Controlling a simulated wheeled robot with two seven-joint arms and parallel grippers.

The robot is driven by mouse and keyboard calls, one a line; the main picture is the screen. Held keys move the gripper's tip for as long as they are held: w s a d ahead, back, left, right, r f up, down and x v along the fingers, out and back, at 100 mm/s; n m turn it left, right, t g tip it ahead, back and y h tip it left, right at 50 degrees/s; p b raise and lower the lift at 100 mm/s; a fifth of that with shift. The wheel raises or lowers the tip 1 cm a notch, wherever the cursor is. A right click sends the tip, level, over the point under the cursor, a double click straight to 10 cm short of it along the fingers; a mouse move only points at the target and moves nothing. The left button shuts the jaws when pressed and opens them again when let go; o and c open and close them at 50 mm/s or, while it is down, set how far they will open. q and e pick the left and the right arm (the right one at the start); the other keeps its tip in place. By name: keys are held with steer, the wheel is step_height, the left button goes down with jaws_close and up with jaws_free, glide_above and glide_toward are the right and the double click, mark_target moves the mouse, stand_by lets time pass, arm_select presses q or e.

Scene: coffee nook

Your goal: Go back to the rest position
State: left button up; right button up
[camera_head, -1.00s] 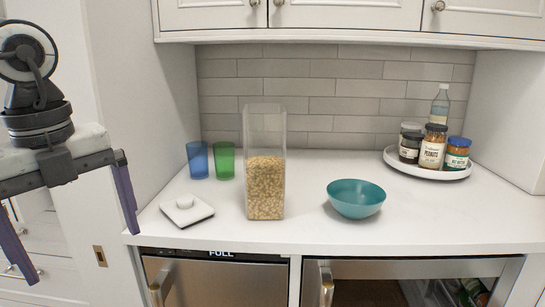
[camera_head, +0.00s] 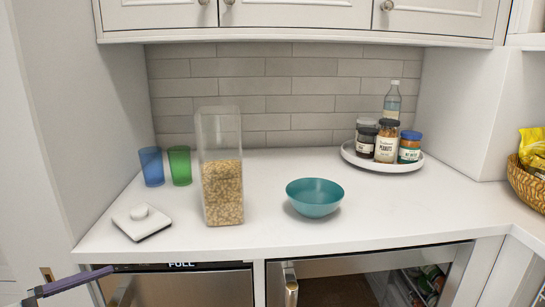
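One purple finger of my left gripper (camera_head: 70,284) shows at the bottom left edge, beside the counter's front left corner. It touches nothing that I can see. The rest of that gripper is out of frame, so its opening is hidden. My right gripper is not in view. On the white counter (camera_head: 300,237) stand a tall clear container (camera_head: 222,190) partly filled with cereal, a white square lid (camera_head: 142,222) with a knob lying to its left, and a teal bowl (camera_head: 315,197) to its right.
Blue cup (camera_head: 151,167) and green cup (camera_head: 180,166) stand at the back left. A round white tray (camera_head: 382,165) holds jars and a bottle. A yellow bag (camera_head: 532,150) sits in a basket (camera_head: 527,185) at right. Below, an appliance front (camera_head: 185,288) and an opening with items inside.

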arm_select(q)
steer(key=s+d+f+n+t+y, duration=0.1)
steer(key=s+f+n+y, duration=0.3)
steer(key=f, duration=0.5)
steer(key=s+d+f+n+y, duration=0.1)
steer(key=s+f+n+y, duration=0.2)
steer(key=f+n, duration=0.45)
steer(key=s+d+f+n+g, duration=0.2)
steer(key=s+d+f+g, duration=0.2)
steer(key=s+d+f, duration=0.6)
steer(key=d+f, duration=0.1)
steer(key=d, duration=0.2)
steer(key=shift+s+f+g+y+p, duration=0.2)
steer(key=shift+f+g+y+p, duration=0.1)
steer(key=shift+f+p, duration=0.1)
